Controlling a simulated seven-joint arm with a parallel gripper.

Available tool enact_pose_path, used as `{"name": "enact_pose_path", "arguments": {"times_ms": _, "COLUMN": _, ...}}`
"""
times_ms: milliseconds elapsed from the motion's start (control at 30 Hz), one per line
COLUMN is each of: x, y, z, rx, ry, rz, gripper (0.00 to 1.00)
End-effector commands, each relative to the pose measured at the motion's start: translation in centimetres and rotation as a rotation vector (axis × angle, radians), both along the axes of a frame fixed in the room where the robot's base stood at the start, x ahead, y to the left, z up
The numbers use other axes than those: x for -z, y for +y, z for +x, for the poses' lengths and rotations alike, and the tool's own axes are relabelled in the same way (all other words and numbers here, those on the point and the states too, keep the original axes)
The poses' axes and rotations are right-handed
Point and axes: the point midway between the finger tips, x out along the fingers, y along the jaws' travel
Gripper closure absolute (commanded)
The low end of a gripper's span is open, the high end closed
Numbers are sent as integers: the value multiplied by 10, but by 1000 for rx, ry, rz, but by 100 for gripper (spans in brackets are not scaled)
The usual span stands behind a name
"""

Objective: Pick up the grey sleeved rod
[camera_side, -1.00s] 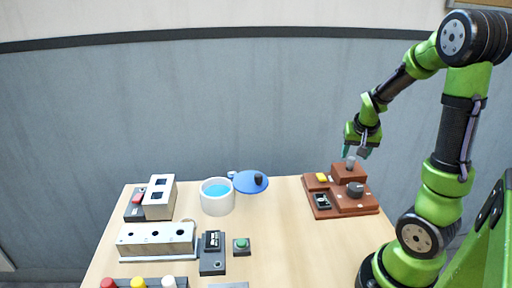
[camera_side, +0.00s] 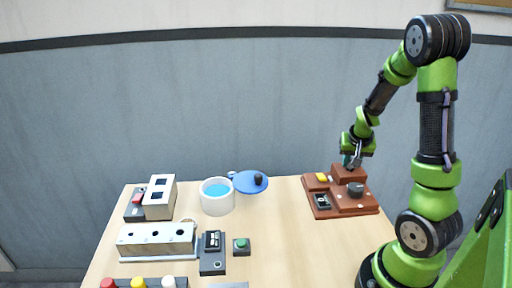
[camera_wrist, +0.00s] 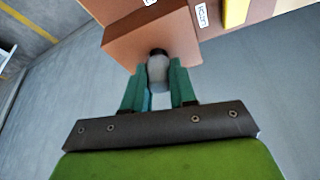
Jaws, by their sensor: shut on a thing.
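The grey sleeved rod (camera_wrist: 158,72) shows in the wrist view as a short grey cylinder with a dark end at the brown block. My gripper (camera_wrist: 158,92) has its two green fingers shut on it, one on each side. In the side view my gripper (camera_side: 352,163) is low over the raised block of the brown station (camera_side: 345,205). There the fingers hide most of the rod. The rod's dark end meets the brown block in the wrist view, and I cannot tell how deep it sits.
The brown station also carries a dark knob (camera_side: 355,189), a yellow button (camera_side: 322,177) and a small dark panel (camera_side: 322,201). To the left stand a white pot (camera_side: 217,203) of blue liquid, a blue lid (camera_side: 247,184) and a white block with holes (camera_side: 155,241).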

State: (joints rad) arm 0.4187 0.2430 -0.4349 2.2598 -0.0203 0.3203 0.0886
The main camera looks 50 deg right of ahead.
Motion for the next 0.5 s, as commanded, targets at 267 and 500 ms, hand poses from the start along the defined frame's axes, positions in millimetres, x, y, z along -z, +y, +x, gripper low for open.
{"name": "enact_pose_path", "arguments": {"times_ms": 267, "x": 0, "y": 0, "z": 0, "rx": 0, "ry": -1, "rz": -1, "gripper": 100}}
{"name": "enact_pose_path", "arguments": {"times_ms": 500, "x": -24, "y": 0, "z": 2, "rx": -3, "ry": -7, "rz": -4, "gripper": 100}}
